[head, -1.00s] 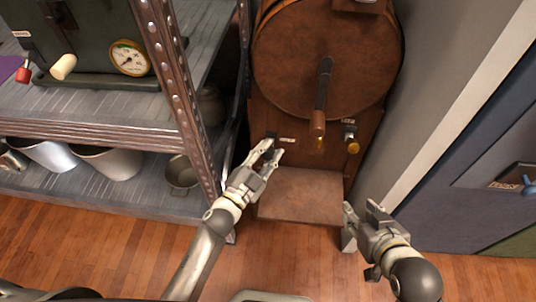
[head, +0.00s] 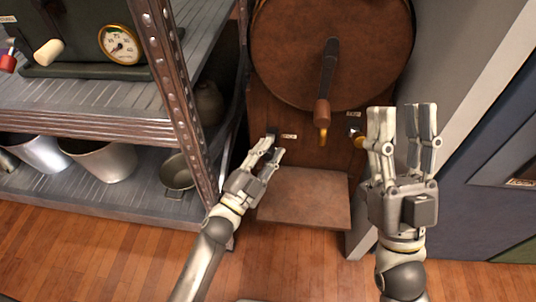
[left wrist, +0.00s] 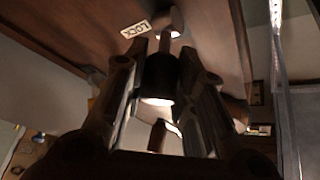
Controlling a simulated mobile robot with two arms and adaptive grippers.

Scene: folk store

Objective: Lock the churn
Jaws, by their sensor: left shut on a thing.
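The churn (head: 290,55) is a round brown wooden drum on a wooden stand, with a crank handle (head: 329,70) hanging down its front. In the left wrist view a LOCK label (left wrist: 136,28) sits beside a small dark cylindrical lock knob (left wrist: 158,78) on a metal stem. My left gripper (head: 273,146) is at the lower left of the churn's front, shut on this knob, with a finger on each side of it. My right gripper (head: 408,112) is raised at the churn's right side, open and empty, fingers pointing up.
A second label (head: 353,114) and a yellow knob (head: 359,141) are at the lower right of the churn, partly behind my right gripper. A metal shelf (head: 110,125) with pots stands close on the left. A grey wall (head: 445,60) is on the right.

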